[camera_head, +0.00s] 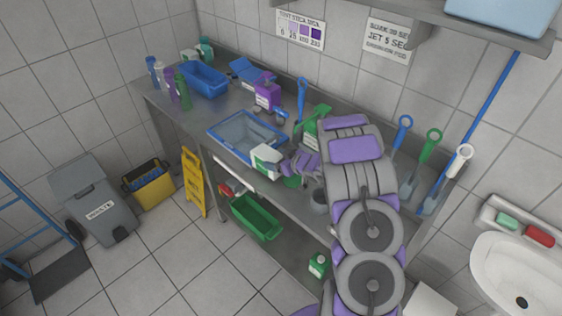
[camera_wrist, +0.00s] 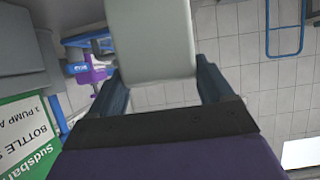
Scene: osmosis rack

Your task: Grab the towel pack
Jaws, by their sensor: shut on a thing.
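The towel pack (camera_head: 266,160), a white block with a green band, is at the front of the steel bench, overlapping the front right corner of a blue-rimmed tray in the head view. My gripper (camera_head: 283,165) comes to it from the right and is shut on it. In the wrist view the pack is a plain pale block (camera_wrist: 150,40) between the two dark fingers of my gripper (camera_wrist: 162,75). Whether the pack touches the bench or tray I cannot tell. My arm hides part of the bench's right side.
The blue-rimmed tray (camera_head: 247,137) stands left of the pack. A purple container (camera_head: 267,93) and a green one (camera_head: 311,125) stand behind. A green label (camera_wrist: 28,135) is close by in the wrist view.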

